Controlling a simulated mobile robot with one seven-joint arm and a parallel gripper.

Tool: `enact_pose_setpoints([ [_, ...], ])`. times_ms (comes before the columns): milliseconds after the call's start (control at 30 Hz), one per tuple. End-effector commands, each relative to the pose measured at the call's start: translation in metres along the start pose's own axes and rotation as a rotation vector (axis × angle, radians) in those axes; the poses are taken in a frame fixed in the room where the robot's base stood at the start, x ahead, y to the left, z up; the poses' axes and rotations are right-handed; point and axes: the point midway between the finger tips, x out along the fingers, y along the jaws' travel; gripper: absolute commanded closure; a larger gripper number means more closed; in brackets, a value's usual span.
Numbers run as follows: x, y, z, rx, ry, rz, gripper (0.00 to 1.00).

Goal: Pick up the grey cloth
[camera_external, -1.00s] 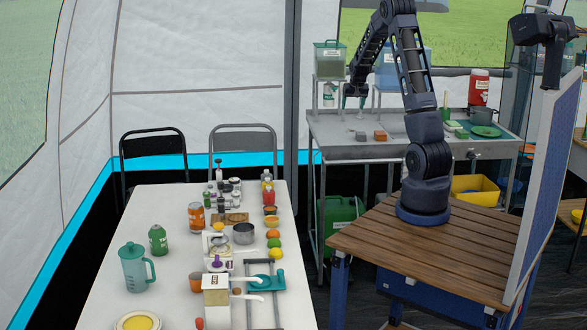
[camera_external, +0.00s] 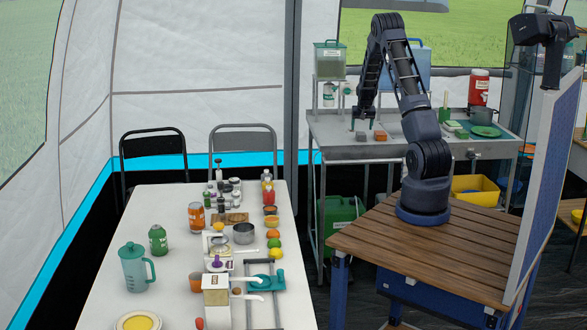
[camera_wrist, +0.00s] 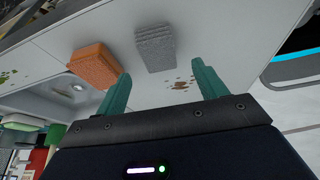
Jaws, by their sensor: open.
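The grey cloth (camera_external: 361,136) is a small folded block lying on the metal counter (camera_external: 335,150). In the wrist view the cloth (camera_wrist: 155,47) shows ahead of my gripper (camera_wrist: 163,82), between the lines of the two teal fingers. My gripper is open with nothing between its fingers. In the external view my gripper (camera_external: 364,112) hangs above the counter, over the cloth. The fingers are too small there to make out their gap from the cloth.
An orange-brown sponge-like block (camera_external: 380,135) lies just beside the cloth; in the wrist view this block (camera_wrist: 95,62) is near the left finger. Green items (camera_external: 456,129), a pot (camera_external: 481,119) and a red container (camera_external: 478,88) stand farther right on the counter.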

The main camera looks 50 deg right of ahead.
Motion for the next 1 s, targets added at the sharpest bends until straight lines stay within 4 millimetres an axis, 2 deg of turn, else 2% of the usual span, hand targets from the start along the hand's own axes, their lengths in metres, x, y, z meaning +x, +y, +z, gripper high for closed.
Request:
enact_pose_setpoints([
  [167,0.011,0.001,0.001,0.0,-0.001,0.0,0.29],
  [500,0.051,0.002,0.0,0.001,-0.001,0.0,0.29],
  [733,0.053,0.002,0.0,0.001,0.0,-0.001,0.29],
  [767,0.053,0.002,0.0,0.001,0.0,-0.001,0.31],
  [1000,0.053,0.002,0.0,0.0,0.0,0.0,0.77],
])
